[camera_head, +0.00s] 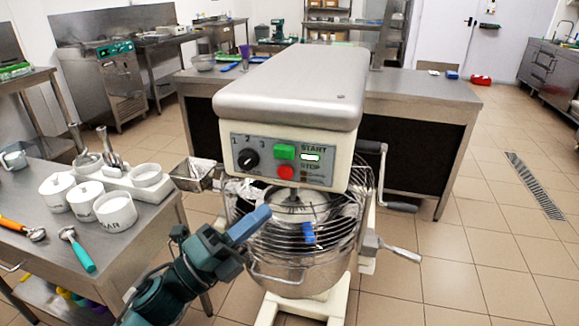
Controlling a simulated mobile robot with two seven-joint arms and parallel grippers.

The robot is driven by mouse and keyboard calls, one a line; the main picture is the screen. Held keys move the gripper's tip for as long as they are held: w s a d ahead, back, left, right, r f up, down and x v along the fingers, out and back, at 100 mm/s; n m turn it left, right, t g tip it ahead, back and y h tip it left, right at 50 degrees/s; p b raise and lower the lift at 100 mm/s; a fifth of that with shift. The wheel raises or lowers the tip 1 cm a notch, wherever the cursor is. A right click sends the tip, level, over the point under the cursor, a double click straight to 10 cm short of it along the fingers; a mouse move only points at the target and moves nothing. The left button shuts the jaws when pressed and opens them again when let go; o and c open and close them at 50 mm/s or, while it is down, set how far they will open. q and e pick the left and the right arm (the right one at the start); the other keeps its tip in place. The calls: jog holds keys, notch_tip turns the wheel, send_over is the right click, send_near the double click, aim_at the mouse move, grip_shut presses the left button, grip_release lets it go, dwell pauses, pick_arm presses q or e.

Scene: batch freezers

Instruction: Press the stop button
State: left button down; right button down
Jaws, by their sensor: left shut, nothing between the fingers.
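The mixer's control panel (268,186) faces me and carries a round red stop button (286,172) beside the STOP label. A green start button (284,152) sits just above it, and a black dial (248,159) is to the left. My left gripper (262,216) comes in from the lower left. Its blue fingers are shut and empty, pointing up and right. They appear below and to the left of the stop button, apart from it in the picture, in front of the wire guard. The stop button is fully visible. My right gripper is not in view.
The mixer's wire guard (330,238) and bowl (290,284) lie below the panel. Crank handles (402,252) stick out at right. A steel side table (150,222) with white jars (115,212) and scoops stands left. Open tiled floor lies at right.

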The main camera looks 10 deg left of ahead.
pick_arm(q)
send_near(290, 170)
jog(key=shift+w+d+r+b, duration=0.1)
jog(key=shift+w+d+r, duration=0.35)
jog(key=shift+d, duration=0.2)
jog(key=shift+w+d+r+b, duration=0.15)
jog(key=shift+w+d+r, duration=0.3)
jog(key=shift+d, duration=0.2)
jog(key=shift+w+d+r+b, duration=0.1)
jog(key=shift+w+d+r, duration=0.3)
jog(key=shift+d, duration=0.25)
jog(key=shift+w, duration=0.1)
dwell(0.9)
jog(key=shift+w, duration=0.3)
jog(key=shift+w+b, duration=0.3)
jog(key=shift+w, duration=0.15)
dwell(0.7)
jog(key=shift+s, duration=0.9)
jog(key=shift+s+a+p, duration=0.1)
jog(key=shift+s+p, duration=0.3)
jog(key=shift+s, duration=2.1)
